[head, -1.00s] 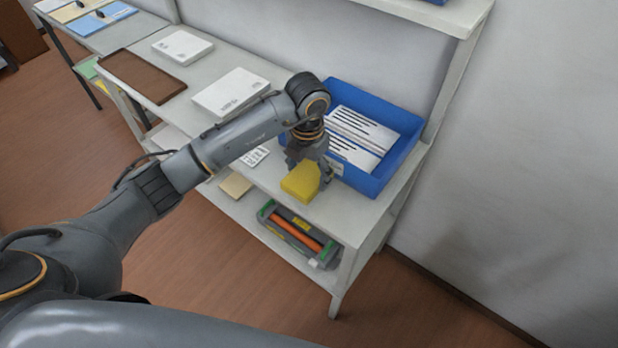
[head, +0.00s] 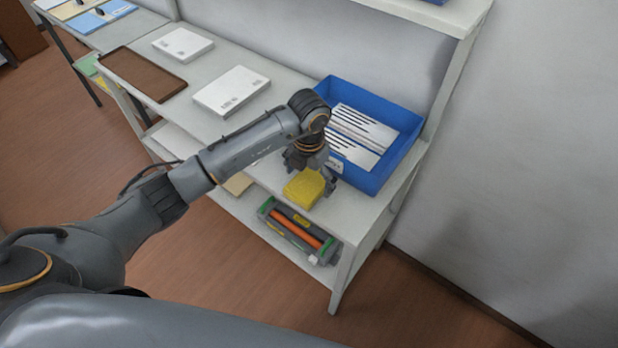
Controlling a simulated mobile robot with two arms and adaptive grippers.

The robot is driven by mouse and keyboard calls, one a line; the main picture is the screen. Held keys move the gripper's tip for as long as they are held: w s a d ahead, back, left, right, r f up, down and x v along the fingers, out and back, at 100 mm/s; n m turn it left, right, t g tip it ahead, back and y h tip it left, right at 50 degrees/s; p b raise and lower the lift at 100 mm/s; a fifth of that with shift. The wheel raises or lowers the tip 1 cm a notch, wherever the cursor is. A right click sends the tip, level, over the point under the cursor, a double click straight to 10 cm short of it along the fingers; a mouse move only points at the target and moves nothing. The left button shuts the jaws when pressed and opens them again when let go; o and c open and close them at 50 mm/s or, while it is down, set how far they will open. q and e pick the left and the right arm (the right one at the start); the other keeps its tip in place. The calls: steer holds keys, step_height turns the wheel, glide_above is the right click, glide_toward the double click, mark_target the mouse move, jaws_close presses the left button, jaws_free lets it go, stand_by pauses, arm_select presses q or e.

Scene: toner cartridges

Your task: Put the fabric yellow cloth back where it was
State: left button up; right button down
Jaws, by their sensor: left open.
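The yellow cloth (head: 304,188) is a small folded block at the front edge of the bench top, left of the blue bin. My left gripper (head: 312,182) points down right over and behind it, with a finger showing at its right side. The jaws are open. The cloth looks to rest on the bench top, though its underside and its contact with the fingers are hidden. My right gripper is not in view.
The blue bin (head: 376,184) with white, black-striped items stands close behind the gripper. White boxes (head: 232,91) and a brown tray (head: 142,75) lie further left. A toner cartridge unit (head: 298,232) sits on the lower shelf. Bench top right of the cloth is clear.

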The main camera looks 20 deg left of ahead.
mark_target(309, 181)
arm_select(q)
steer(key=shift+r, duration=0.3)
step_height(309, 181, up, 12)
steer(key=b, duration=0.2)
steer(key=shift+f, duration=0.15)
